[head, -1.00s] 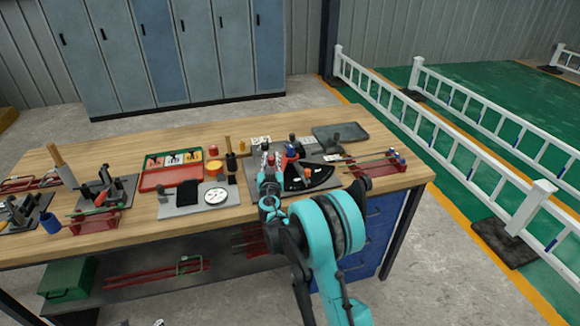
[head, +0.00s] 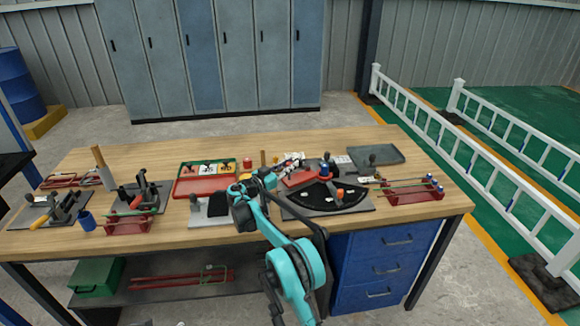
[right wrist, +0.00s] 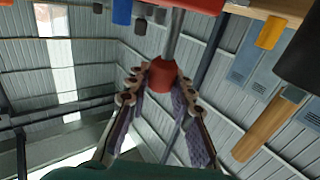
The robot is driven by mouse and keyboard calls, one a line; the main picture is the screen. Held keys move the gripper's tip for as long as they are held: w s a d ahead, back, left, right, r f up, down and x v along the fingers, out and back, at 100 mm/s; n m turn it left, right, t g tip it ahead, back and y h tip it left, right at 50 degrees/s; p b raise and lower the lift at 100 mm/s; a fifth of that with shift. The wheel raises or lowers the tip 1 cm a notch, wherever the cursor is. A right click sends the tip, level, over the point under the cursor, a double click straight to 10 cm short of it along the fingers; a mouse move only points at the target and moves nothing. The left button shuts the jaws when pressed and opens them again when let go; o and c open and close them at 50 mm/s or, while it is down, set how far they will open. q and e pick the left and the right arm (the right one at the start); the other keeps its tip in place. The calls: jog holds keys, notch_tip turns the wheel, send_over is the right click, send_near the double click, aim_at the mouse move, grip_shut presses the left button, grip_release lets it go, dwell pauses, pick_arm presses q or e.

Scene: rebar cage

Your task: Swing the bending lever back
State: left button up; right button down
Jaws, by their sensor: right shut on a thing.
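The bending device has a black fan-shaped plate (head: 328,196) on a grey base, at the right half of the workbench. Its red lever (head: 299,179) lies over the plate's left side, pointing left. My right gripper (head: 272,178) is at the lever's left end, partly hidden by my own wrist. In the right wrist view, the fingers of my right gripper (right wrist: 160,92) are closed around a red knob (right wrist: 162,74) at the end of a grey rod (right wrist: 174,38). My left gripper is not in view.
The wooden workbench (head: 140,239) holds a red parts tray (head: 205,187), a grey tray (head: 376,156) and a red rack (head: 412,191) right of the device. Other bending tools and a blue cup (head: 86,221) stand at the left. Blue drawers (head: 385,268) are below.

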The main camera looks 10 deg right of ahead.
jog(key=shift+w, duration=0.15)
jog(key=c, duration=1.3)
grip_release()
jog(key=shift+a, duration=0.1)
jog(key=v, duration=1.2)
jog(key=shift+w+f, duration=0.1)
